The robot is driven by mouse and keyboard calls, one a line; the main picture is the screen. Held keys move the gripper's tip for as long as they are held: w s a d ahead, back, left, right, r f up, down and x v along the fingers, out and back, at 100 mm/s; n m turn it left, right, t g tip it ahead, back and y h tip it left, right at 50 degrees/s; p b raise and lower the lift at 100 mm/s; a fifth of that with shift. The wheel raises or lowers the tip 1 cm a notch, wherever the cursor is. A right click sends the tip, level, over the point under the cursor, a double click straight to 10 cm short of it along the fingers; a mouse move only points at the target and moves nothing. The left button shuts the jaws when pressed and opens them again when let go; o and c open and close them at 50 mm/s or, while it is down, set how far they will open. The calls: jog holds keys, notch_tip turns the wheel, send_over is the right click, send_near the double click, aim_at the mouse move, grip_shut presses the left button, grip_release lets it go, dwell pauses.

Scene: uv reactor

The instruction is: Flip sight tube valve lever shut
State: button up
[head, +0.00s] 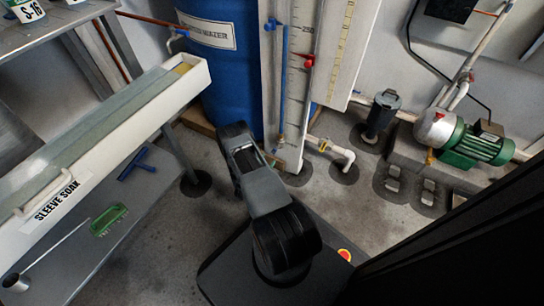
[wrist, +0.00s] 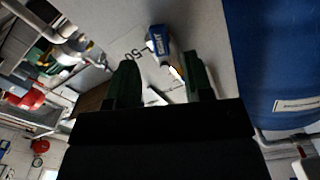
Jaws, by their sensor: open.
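The sight tube board (head: 297,80) is a tall pale panel with scale marks, a blue-filled tube (head: 284,80) and a red pointer (head: 309,61). In the wrist view the board (wrist: 205,25) shows a "50" mark. A blue lever-like part with white lettering (wrist: 158,38) stands out beside that mark, with a small yellow piece near its end. My gripper (wrist: 161,64) is open, its two dark green fingers apart, with the blue part just beyond and between the tips. In the head view my gripper (head: 268,157) is by the board's foot, mostly hidden by my arm.
A blue drum (head: 225,75) stands left of the board. A white "SLEEVE SOAK" trough (head: 120,135) is at left. A pipe with a yellowish fitting (head: 324,146) lies right of the board's foot. A green pump (head: 475,145) is farther right. Some floor between is clear.

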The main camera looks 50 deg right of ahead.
aim_at(273, 152)
jog(key=shift+b+x, duration=0.6)
jog(key=shift+x, duration=1.75)
grip_shut()
